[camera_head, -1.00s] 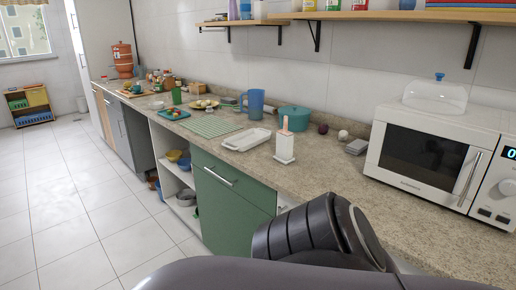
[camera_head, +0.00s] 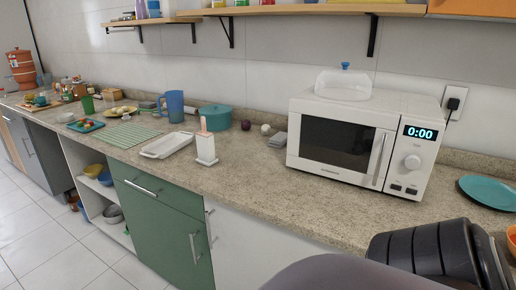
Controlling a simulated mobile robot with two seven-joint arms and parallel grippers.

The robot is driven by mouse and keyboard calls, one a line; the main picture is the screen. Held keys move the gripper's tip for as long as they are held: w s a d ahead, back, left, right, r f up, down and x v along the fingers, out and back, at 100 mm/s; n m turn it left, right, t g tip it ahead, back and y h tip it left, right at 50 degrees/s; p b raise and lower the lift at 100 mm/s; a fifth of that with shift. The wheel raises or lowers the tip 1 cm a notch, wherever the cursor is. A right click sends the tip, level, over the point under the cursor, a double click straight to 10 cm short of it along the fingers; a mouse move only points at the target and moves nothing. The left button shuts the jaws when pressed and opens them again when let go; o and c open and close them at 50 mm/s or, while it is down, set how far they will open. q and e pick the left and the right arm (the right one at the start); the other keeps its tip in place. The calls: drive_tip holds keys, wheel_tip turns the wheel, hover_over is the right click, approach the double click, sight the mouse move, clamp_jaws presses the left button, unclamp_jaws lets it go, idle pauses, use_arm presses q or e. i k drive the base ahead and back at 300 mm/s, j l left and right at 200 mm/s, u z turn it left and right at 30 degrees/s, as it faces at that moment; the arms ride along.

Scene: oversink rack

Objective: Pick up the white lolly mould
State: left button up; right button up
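The white lolly mould (camera_head: 206,152) appears to be the small upright white block with a pinkish stick-like top. It stands on the stone counter near its front edge, right of a white tray (camera_head: 160,152) and left of the microwave. Nothing covers it. Neither of my grippers shows in the head view. Only dark links of my arm show at the bottom right, well apart from the mould.
The microwave (camera_head: 338,147) stands on the counter (camera_head: 290,205) with a clear dome on top. A teal pot (camera_head: 215,120) and blue jug (camera_head: 175,104) stand behind the mould. A teal plate (camera_head: 490,192) lies right. Shelves hang above. Counter in front of the microwave is clear.

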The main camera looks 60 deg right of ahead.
sight(205, 146)
drive_tip(key=z, duration=1.45)
drive_tip(key=k+l, duration=0.05)
